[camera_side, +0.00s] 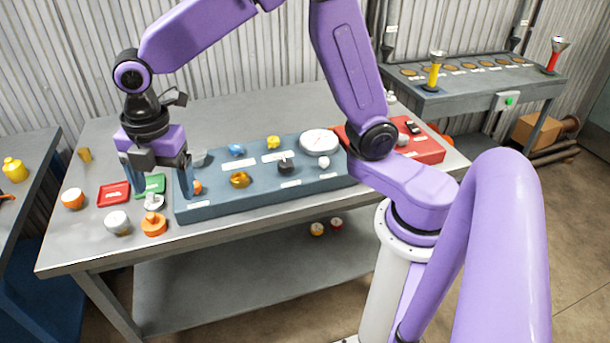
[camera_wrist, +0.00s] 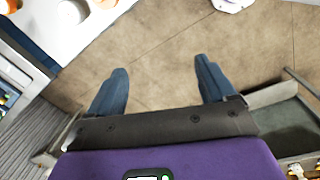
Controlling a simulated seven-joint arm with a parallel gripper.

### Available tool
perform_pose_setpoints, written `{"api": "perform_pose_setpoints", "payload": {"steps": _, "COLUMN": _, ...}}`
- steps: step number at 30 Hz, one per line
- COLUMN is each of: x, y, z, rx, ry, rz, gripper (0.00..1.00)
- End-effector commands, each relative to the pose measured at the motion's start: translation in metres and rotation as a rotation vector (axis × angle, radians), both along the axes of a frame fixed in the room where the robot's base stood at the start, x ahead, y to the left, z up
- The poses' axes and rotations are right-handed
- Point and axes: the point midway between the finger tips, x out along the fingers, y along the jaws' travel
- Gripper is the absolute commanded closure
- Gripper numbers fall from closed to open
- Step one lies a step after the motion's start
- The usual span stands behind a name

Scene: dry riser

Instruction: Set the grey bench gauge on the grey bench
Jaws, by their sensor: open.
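A large round dial with a white face and a grey rim, which looks like the bench gauge (camera_side: 320,141), lies on the blue-grey riser (camera_side: 225,207) in the side view. The riser stands on the grey bench (camera_side: 95,240), and I cannot tell whether another bench is meant. My gripper (camera_side: 163,186) is open above the left part of this bench, left of the riser and well apart from the dial. In the wrist view my gripper (camera_wrist: 160,82) has its two blue fingers spread with only floor between them. The dial is not recognisable there.
Near my gripper are a green tray (camera_side: 150,184), a red tray (camera_side: 114,193), a silver knob-like thing (camera_side: 154,202), a white jar (camera_side: 118,223) and an orange piece (camera_side: 154,224). A red riser (camera_side: 428,150) stands right. A grey rack bench (camera_side: 455,98) stands at the back right.

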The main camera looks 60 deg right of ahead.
Motion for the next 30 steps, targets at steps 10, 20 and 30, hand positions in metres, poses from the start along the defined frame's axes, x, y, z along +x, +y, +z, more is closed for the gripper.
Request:
{"api": "perform_pose_setpoints", "payload": {"steps": 10, "x": -0.144, "y": -0.073, "z": 0.005, "rx": 0.05, "ry": 0.047, "rz": -0.461, "gripper": 0.16}}
{"api": "perform_pose_setpoints", "payload": {"steps": 20, "x": -0.235, "y": -0.141, "z": -0.012, "rx": 0.06, "ry": 0.08, "rz": -0.8, "gripper": 0.16}}
{"api": "perform_pose_setpoints", "payload": {"steps": 30, "x": -0.247, "y": -0.151, "z": -0.016, "rx": 0.06, "ry": 0.085, "rz": -0.854, "gripper": 0.16}}
